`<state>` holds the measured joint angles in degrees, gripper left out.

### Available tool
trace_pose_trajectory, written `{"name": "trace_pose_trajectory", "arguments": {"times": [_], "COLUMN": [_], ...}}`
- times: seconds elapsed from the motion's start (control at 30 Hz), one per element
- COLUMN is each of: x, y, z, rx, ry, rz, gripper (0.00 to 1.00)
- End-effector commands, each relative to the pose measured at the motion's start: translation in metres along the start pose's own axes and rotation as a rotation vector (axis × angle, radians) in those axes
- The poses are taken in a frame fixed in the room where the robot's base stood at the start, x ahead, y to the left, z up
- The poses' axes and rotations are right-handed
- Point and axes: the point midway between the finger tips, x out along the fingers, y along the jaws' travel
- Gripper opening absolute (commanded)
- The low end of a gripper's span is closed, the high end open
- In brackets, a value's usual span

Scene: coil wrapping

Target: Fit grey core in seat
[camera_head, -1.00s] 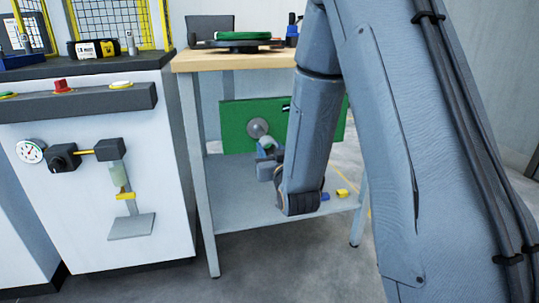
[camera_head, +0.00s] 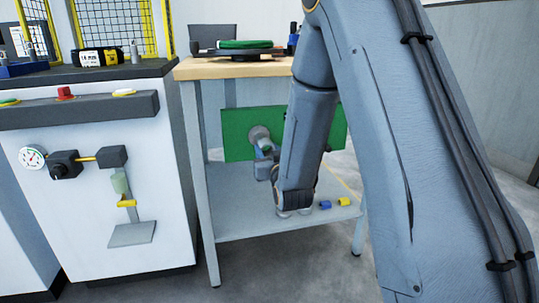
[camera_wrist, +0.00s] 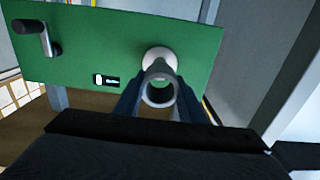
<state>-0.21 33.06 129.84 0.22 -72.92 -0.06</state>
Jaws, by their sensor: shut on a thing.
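The grey core (camera_wrist: 160,93) is a short hollow tube, seen end-on in the wrist view. My gripper (camera_wrist: 158,100) is shut on it, with a dark finger on either side. The seat (camera_wrist: 158,58) is a pale round piece on the green panel (camera_wrist: 90,45), straight beyond the core. The core overlaps the seat's lower part in this view; I cannot tell if they touch. In the head view the seat (camera_head: 259,138) shows as a grey disc on the panel, with my gripper (camera_head: 264,152) close in front of it, partly hidden by my arm.
A crank handle (camera_wrist: 45,40) and a small label plate (camera_wrist: 107,80) are on the panel. A blue piece (camera_head: 325,205) and a yellow piece (camera_head: 344,201) lie on the lower shelf (camera_head: 235,215). A white cabinet (camera_head: 150,180) stands left. A green coil (camera_head: 245,44) lies on the bench top.

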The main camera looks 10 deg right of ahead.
Motion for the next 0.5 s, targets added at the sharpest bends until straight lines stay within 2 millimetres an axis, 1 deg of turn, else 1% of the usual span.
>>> {"name": "trace_pose_trajectory", "arguments": {"times": [0.2, 0.5], "x": [0.0086, 0.0099], "y": [0.0000, -0.0001], "z": [-0.0001, -0.0001], "rx": [0.000, 0.000], "ry": [0.001, 0.000], "rz": [0.000, 0.000], "gripper": [0.14, 0.14]}}
